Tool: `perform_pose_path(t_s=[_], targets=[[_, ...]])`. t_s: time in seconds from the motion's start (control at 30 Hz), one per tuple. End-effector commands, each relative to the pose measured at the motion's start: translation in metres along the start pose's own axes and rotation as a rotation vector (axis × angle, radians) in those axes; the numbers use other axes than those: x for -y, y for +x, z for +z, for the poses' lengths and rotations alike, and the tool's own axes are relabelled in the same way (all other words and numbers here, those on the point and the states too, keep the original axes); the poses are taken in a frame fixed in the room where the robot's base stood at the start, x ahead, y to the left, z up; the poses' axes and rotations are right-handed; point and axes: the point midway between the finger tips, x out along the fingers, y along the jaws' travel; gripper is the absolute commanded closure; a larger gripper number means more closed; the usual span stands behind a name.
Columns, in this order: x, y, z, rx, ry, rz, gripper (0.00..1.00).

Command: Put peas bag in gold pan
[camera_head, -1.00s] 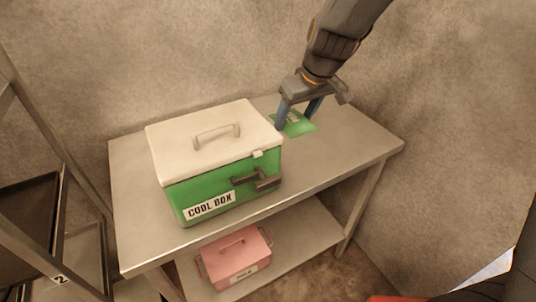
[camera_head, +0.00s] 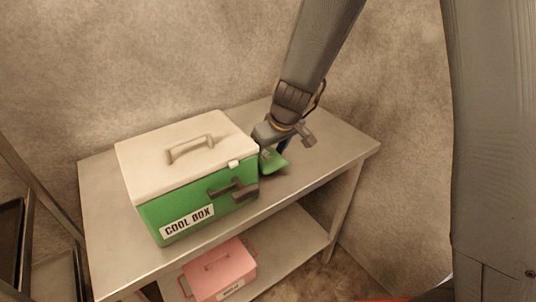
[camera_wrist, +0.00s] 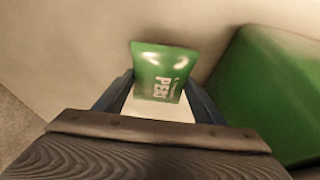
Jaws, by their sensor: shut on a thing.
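The peas bag (camera_wrist: 160,68) is green with white lettering and shows between my gripper's two fingers in the wrist view. My gripper (camera_head: 274,157) is shut on the bag. In the head view the bag (camera_head: 275,163) is partly hidden by the fingers, close to the right side of the green cool box. It appears tilted and above the table, though the exact gap is hard to tell. No gold pan shows in either view.
A green cool box with a white lid (camera_head: 160,160) stands on the metal table (camera_head: 330,148). A pink box (camera_head: 222,272) sits on the lower shelf. A rack with dark trays (camera_head: 12,245) is at the left. The table's right end is clear.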

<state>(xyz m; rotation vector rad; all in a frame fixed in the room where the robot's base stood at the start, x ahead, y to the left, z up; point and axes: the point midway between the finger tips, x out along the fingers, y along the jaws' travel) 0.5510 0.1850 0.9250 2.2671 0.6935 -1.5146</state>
Motion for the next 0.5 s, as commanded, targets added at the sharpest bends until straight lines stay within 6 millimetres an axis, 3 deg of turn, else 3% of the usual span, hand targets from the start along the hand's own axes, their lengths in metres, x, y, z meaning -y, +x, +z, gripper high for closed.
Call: perform_pose_path(t_s=[0.2, 0.23, 0.3, 0.33, 0.5], targets=[[-0.0002, 0.0033, 0.0009, -0.001, 0.0, 0.0, 0.64], [-0.0001, 0.0034, 0.0013, 0.0, 0.0, 0.0, 0.35], [0.0, 0.0026, 0.0011, 0.0, 0.0, 0.0, 0.23], [0.0, 0.0025, 0.0011, 0.0, 0.0, 0.0, 0.18], [0.0, 0.0025, 0.0011, 0.0, 0.0, 0.0, 0.18]])
